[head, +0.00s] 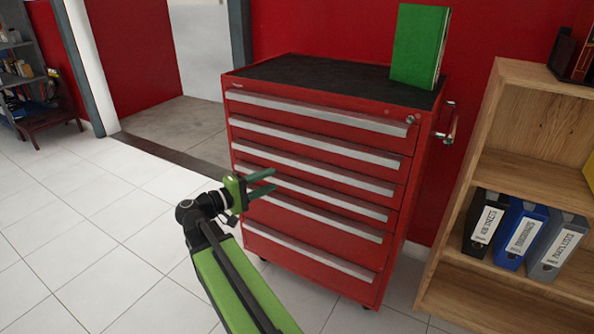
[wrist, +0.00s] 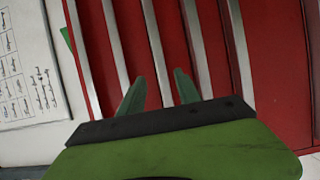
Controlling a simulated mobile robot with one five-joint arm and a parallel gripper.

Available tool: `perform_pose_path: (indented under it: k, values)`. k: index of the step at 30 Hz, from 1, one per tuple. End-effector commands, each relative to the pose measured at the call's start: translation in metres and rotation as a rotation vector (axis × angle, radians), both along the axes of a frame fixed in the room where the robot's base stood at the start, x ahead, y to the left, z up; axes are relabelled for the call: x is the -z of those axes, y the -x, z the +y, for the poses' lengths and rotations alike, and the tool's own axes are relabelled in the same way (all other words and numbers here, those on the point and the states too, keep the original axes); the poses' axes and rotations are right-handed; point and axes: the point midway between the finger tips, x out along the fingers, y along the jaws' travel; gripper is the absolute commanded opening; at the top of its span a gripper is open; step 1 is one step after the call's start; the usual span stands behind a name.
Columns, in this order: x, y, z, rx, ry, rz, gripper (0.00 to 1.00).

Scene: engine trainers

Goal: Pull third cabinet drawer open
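The red tool cabinet (head: 400,230) stands upright against the red wall, with several drawers, each with a long silver handle strip. All its drawers look shut. The third drawer's handle (head: 318,169) runs across the upper middle of the front. My gripper (head: 268,181) is in front of the cabinet's left half, near the height of the middle handles. In the wrist view, my gripper (wrist: 159,76) has its two green fingers apart with nothing between them. A handle strip (wrist: 152,35) lines up with the gap between them. I cannot tell whether the fingers touch the front.
A green book (head: 419,47) stands on the cabinet's black top. A wooden shelf (head: 505,110) with several binders (head: 517,235) stands at the right. White tiled floor (head: 110,235) is free at the left. A poster (wrist: 28,65) shows at the wrist view's left.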

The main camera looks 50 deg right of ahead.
Motion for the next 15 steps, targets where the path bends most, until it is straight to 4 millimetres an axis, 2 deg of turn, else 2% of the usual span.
perform_pose_path:
  k: [3, 9, 15]
  values:
    - [0.0, 0.005, -0.031, 0.003, 0.0, 0.0, 0.4]
    - [0.0, 0.012, -0.077, 0.002, -0.001, 0.0, 0.4]
    - [0.0, 0.015, -0.102, 0.0, -0.001, 0.0, 0.4]
